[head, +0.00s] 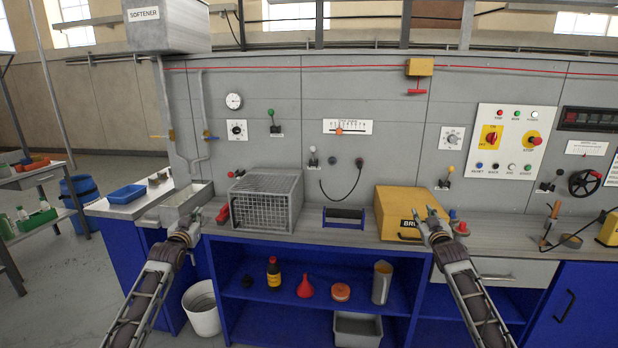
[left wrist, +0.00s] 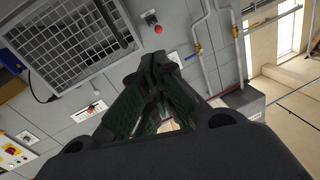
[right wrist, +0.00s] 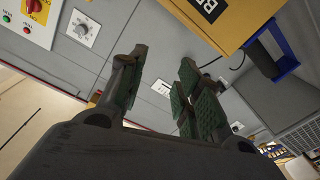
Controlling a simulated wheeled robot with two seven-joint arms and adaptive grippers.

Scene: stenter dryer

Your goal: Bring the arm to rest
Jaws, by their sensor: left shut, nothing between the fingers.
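My left arm comes in from the lower left in the head view. Its gripper (head: 194,219) is in front of the small steel trough (head: 172,212) at the counter's left end. In the left wrist view the left gripper (left wrist: 153,60) has its fingers together, with nothing seen between them. My right arm comes in from the lower right. Its gripper (head: 429,215) is at the right front of the yellow box (head: 395,203). In the right wrist view the right gripper (right wrist: 163,62) has its fingers apart, with nothing between them. Whether either gripper touches anything cannot be told.
A wire cage (head: 262,203) stands on the counter between the grippers. A red emergency-type button (head: 461,228) is just right of my right gripper. A blue shelf (head: 320,313) below holds bottles and a funnel. A white bucket (head: 203,309) stands on the floor by my left arm.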

